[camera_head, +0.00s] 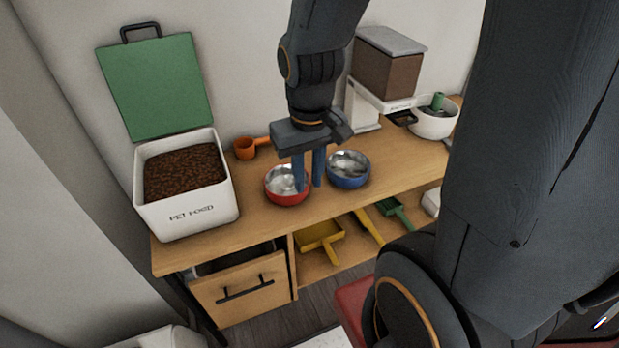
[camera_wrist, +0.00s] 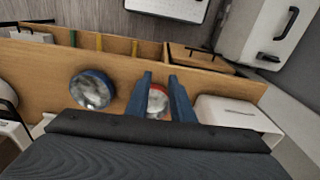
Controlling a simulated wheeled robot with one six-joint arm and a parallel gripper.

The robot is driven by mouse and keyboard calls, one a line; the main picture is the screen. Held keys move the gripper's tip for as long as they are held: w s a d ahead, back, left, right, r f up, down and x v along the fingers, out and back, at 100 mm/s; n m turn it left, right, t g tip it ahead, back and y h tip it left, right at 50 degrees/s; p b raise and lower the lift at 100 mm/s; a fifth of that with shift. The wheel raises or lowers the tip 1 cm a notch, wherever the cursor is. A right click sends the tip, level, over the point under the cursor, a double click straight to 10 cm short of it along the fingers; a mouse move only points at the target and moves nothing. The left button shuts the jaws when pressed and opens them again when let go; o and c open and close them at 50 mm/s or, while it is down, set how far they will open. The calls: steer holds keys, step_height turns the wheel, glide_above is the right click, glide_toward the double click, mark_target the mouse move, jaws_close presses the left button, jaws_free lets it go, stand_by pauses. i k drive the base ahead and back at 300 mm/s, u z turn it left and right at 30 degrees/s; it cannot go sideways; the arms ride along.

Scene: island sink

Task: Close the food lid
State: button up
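The white pet food container (camera_head: 188,210) stands at the left end of the wooden counter, filled with brown kibble. Its green lid (camera_head: 157,86) is raised upright behind it near the wall, with a dark handle (camera_head: 140,33) at the top. My gripper (camera_head: 309,187) is right of the container, pointing down over the red bowl, and appears empty. In the wrist view my gripper's two blue fingers (camera_wrist: 160,77) are apart, with the red bowl (camera_wrist: 157,97) seen between them. A white box shape at right there (camera_wrist: 235,112) appears to be the container; the lid is not visible there.
A blue bowl (camera_head: 348,170) sits right of the red bowl (camera_head: 287,187). An orange scoop (camera_head: 246,148) lies between container and bowls. A food dispenser (camera_head: 387,66) and white bowl (camera_head: 435,122) stand farther right. The shelf below holds a yellow dustpan (camera_head: 320,236).

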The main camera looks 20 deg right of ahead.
mark_target(157, 87)
steer(key=k, duration=1.3)
steer(key=z, duration=0.7)
steer(key=i, duration=1.25)
steer(key=u, duration=0.7)
steer(key=i, duration=0.7)
steer(key=u, duration=0.75)
